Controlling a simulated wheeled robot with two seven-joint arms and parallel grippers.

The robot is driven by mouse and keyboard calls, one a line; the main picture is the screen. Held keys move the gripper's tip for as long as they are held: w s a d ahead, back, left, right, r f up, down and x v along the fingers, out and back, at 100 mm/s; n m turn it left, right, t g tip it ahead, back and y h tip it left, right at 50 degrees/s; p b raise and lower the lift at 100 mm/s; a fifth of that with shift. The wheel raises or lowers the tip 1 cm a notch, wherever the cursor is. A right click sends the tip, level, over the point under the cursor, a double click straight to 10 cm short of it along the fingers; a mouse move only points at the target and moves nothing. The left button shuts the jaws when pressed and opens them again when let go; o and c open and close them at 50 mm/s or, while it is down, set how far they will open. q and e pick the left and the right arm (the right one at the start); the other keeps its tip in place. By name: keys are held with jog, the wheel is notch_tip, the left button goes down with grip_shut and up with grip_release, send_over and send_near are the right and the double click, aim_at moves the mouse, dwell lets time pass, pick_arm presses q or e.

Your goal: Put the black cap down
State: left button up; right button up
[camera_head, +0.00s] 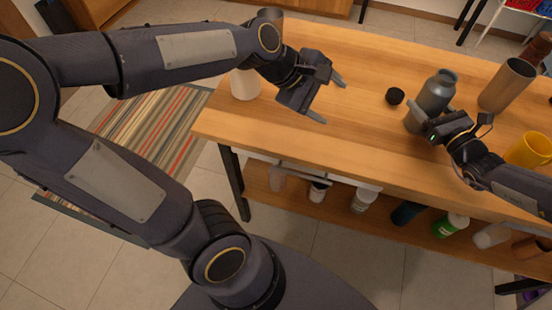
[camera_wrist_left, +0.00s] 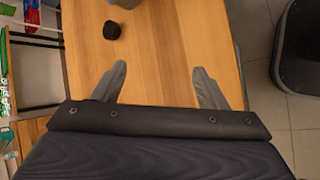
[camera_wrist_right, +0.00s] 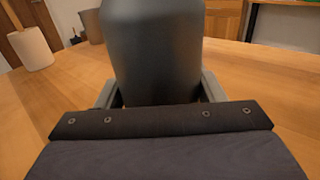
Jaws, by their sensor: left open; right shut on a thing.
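The black cap (camera_head: 395,96) rests on the wooden table, left of the grey bottle. It also shows in the left wrist view (camera_wrist_left: 112,30), ahead of the fingers and touched by neither. My left gripper (camera_head: 330,100) is open and empty above the table, to the left of the cap. My right gripper (camera_head: 425,130) is shut on the dark grey bottle (camera_head: 438,92), which stands upright with its neck uncovered. The bottle fills the middle of the right wrist view (camera_wrist_right: 152,50) between the fingers. Its base is partly hidden by the gripper.
A brown-grey cup (camera_head: 507,84) and a yellow mug (camera_head: 530,150) stand at the right. A white container (camera_head: 245,84) stands at the table's left end, partly behind my left arm. A lower shelf holds several bottles. The table between my left gripper and the cap is clear.

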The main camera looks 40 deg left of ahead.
pick_arm(q)
jog(key=s+a+m, duration=0.1)
jog(key=s+m, duration=0.5)
jog(key=s, duration=0.2)
jog(key=shift+s+f, duration=0.15)
jog(key=shift+f, duration=0.15)
jog(key=shift+o, duration=0.3)
jog(key=s+f+m+y, duration=0.1)
jog(key=s+f+m, duration=0.2)
jog(key=s+m, duration=0.5)
jog(key=shift+s+a+g+y, duration=0.2)
jog(key=shift+a+g+y, duration=0.15)
jog(key=shift+g+y, duration=0.05)
jog(key=shift+s+f+m, duration=0.35)
jog(key=shift+m, duration=0.05)
jog(key=w+a+r+n+g+h, duration=0.15)
jog(key=w+r+n, duration=0.25)
jog(key=w+n, duration=0.45)
jog(key=n+y, duration=0.4)
jog(key=n, duration=1.6)
send_near(395, 94)
jog(key=shift+n+h, duration=0.25)
jog(key=x, duration=0.9)
jog(key=shift+w+a+f, duration=0.2)
